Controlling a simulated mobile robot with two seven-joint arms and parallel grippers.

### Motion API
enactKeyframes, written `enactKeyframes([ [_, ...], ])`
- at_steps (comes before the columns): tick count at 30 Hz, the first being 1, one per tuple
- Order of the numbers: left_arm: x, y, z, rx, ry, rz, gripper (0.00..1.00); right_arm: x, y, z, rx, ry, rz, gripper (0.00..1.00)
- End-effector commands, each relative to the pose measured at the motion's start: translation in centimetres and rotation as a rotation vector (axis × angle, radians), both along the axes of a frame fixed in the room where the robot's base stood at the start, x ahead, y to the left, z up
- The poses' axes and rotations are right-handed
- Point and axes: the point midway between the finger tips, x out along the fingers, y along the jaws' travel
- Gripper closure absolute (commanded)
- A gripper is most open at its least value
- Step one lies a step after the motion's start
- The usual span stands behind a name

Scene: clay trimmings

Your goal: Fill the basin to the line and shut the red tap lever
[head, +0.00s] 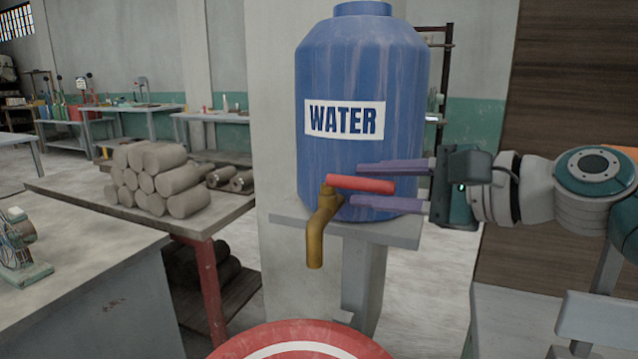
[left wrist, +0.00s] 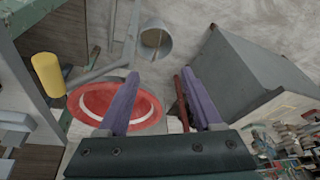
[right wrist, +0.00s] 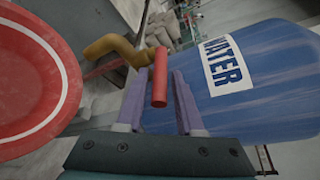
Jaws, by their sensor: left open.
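A blue barrel (head: 362,75) marked WATER stands on a grey stand. Its brass tap (head: 322,230) points down, with a red lever (head: 360,184) reaching sideways to the right. My right gripper (head: 366,186) is open, one finger above the lever and one below. In the right wrist view the lever (right wrist: 160,77) lies between the fingers with gaps beside it. The red basin (head: 237,346) with a white line is below the tap, cut off by the frame. I see no stream at the spout; the water level cannot be told. My left gripper (left wrist: 160,100) is open and empty.
Clay logs (head: 160,178) are piled on a table (head: 190,222) at left. A grey bench (head: 85,275) fills the lower left. The left wrist view shows a yellow cylinder (left wrist: 48,75) and a grey bucket (left wrist: 155,40) on the floor.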

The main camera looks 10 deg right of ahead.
Motion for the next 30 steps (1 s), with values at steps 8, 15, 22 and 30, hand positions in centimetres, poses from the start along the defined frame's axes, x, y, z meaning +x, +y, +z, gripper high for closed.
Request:
enactKeyframes([
  [8, 0.00, 0.00, -0.01, 0.000, 0.000, 0.000, 0.33, -0.01, -0.03, 0.00, 0.000, 0.000, 0.000, 0.96],
  [15, 0.01, 0.00, -0.01, 0.000, 0.000, 0.000, 0.33, -0.01, -0.03, 0.00, 0.000, 0.000, 0.000, 1.00],
  [22, 0.02, 0.00, -0.02, 0.000, 0.000, 0.000, 0.33, -0.01, -0.03, 0.00, 0.000, 0.000, 0.000, 1.00],
  [30, 0.03, 0.01, -0.01, 0.000, 0.000, 0.000, 0.33, -0.01, -0.03, 0.00, 0.000, 0.000, 0.000, 1.00],
])
